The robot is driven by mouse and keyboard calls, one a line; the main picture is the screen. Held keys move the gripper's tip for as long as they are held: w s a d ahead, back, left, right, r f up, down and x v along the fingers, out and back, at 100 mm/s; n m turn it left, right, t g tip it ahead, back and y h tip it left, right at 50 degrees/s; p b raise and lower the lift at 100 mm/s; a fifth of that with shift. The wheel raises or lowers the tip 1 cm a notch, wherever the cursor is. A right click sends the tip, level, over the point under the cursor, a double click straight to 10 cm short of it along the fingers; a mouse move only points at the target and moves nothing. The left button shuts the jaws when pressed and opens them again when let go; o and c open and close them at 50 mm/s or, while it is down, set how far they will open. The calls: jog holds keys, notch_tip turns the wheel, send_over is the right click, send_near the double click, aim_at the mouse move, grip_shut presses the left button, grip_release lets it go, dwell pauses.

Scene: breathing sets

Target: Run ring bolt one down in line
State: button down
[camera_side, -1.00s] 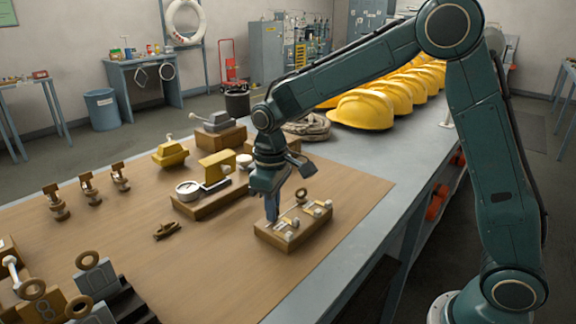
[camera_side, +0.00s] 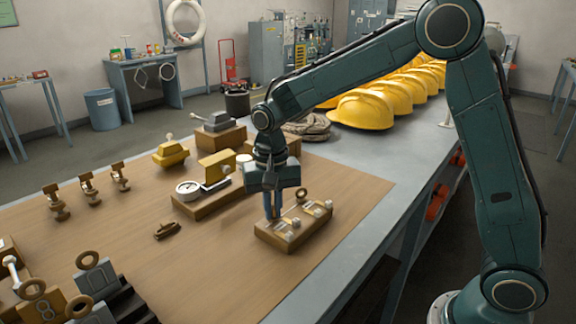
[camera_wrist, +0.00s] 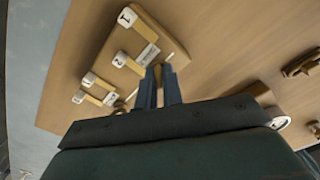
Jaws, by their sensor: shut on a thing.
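A wooden block (camera_side: 293,231) with white numbered caps and pale metal plates lies on the brown mat, near its right edge. My gripper (camera_side: 272,215) points straight down at the block's back left part. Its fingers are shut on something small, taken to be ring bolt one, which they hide. In the wrist view the fingers (camera_wrist: 161,70) meet beside a metal plate (camera_wrist: 148,55) on the block, near the caps marked 1 (camera_wrist: 127,17) and 2 (camera_wrist: 119,59). A brown ring (camera_side: 302,194) stands up at the block's far right end. How deep the held bolt sits is hidden.
A small brown clamp-like piece (camera_side: 167,230) lies to the left. Several ring-topped pieces stand at front left. The mat in front of the block is clear.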

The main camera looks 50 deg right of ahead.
aim_at(273, 205)
jog(key=m, duration=0.5)
jog(key=shift+w+r+m, duration=0.15)
jog(key=shift+r+m, duration=0.1)
jog(key=shift+m, duration=0.05)
jog(key=m, duration=0.5)
dwell(0.4)
jog(key=c, duration=1.5)
grip_release()
jog(key=shift+f, duration=0.15)
jog(key=shift+c, duration=0.2)
notch_tip(273, 205, up, 14)
